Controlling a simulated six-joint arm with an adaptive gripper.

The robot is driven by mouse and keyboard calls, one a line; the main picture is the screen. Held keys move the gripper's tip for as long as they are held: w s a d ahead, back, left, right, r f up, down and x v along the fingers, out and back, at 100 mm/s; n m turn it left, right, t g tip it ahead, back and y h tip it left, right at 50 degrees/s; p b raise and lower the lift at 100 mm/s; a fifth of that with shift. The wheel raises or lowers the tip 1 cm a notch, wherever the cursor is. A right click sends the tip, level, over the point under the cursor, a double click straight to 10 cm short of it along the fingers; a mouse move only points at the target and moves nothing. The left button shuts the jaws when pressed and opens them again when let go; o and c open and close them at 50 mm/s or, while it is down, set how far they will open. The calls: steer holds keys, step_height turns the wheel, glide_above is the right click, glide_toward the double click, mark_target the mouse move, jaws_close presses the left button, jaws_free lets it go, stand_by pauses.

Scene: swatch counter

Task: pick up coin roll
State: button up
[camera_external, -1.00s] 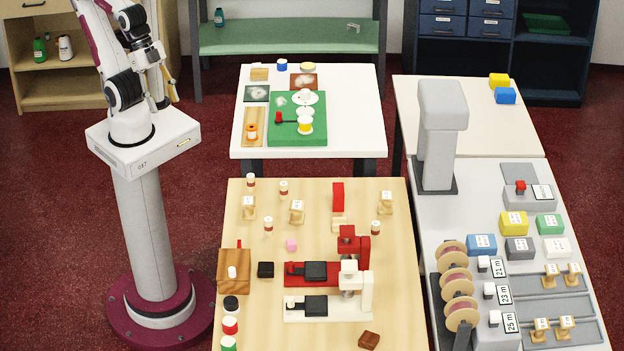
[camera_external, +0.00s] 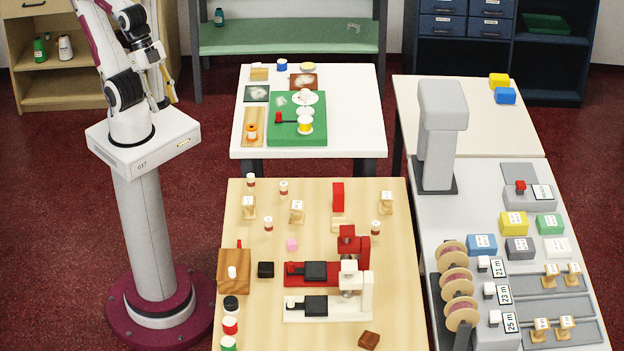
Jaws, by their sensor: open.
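No thing is clearly recognisable as the coin roll. My gripper (camera_external: 170,92) hangs beside my folded arm at the upper left, away from the tables. It is open and appears empty; its fingers are small and partly hard to make out.
A white table (camera_external: 355,120) stands behind, a grey counter (camera_external: 440,215) at right.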

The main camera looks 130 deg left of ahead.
mark_target(251, 183)
stand_by(0.3)
